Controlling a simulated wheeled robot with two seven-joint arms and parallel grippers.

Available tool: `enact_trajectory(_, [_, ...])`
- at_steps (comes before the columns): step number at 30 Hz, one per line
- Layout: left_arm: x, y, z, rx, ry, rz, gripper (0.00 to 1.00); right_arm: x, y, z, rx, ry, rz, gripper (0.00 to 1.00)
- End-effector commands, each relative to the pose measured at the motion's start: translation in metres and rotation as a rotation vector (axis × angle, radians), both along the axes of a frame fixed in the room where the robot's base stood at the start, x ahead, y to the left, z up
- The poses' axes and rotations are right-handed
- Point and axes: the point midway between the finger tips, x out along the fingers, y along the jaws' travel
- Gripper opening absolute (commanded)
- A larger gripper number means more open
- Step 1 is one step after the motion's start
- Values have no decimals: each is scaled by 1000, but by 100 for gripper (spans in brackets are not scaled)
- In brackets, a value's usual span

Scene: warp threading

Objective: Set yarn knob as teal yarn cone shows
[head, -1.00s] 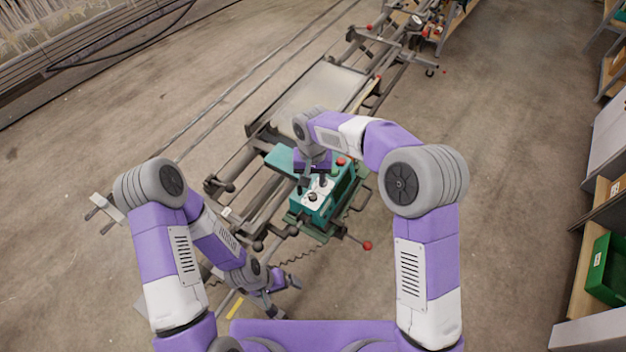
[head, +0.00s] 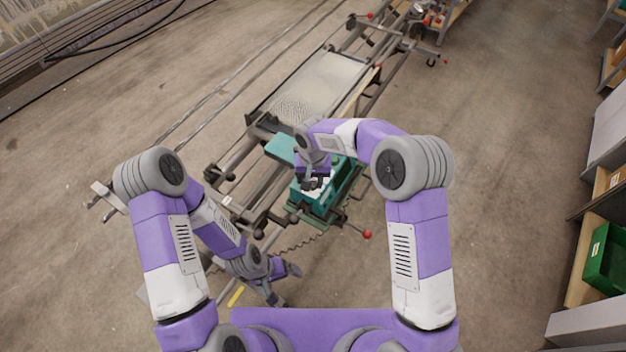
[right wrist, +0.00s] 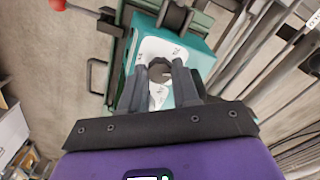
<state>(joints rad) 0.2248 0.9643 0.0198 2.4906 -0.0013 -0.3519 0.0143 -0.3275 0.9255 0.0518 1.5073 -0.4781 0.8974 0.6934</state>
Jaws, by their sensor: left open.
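A teal control box (head: 322,212) with a pale top plate stands beside the machine frame. In the right wrist view the box (right wrist: 199,53) fills the upper middle, and a dark knob (right wrist: 160,71) rises from its white plate. My right gripper (head: 315,187) is over the plate and hides most of it in the head view. In the right wrist view its fingers (right wrist: 160,76) stand apart, one on each side of the knob; whether they touch it is unclear. My left gripper (head: 290,286) is open and empty, low over the floor. I cannot make out a teal yarn cone.
The machine frame (head: 245,165) runs up and right, with a pale sheet (head: 318,88) on it. A red-ended lever (head: 367,235) sticks out right of the box. Shelves with a green bin (head: 607,262) line the right edge. Open floor lies between.

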Motion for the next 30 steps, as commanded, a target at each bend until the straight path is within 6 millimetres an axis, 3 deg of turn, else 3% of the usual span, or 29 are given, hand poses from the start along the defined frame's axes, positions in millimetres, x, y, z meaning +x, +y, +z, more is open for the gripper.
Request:
enact_trajectory(11, [0, 0, -2, 0, 0, 0, 100, 0, 0, 0, 0, -1, 60, 0])
enact_trajectory(30, [0, 0, -11, 0, 0, 0, 100, 0, 0, 0, 0, 1, 530, 0])
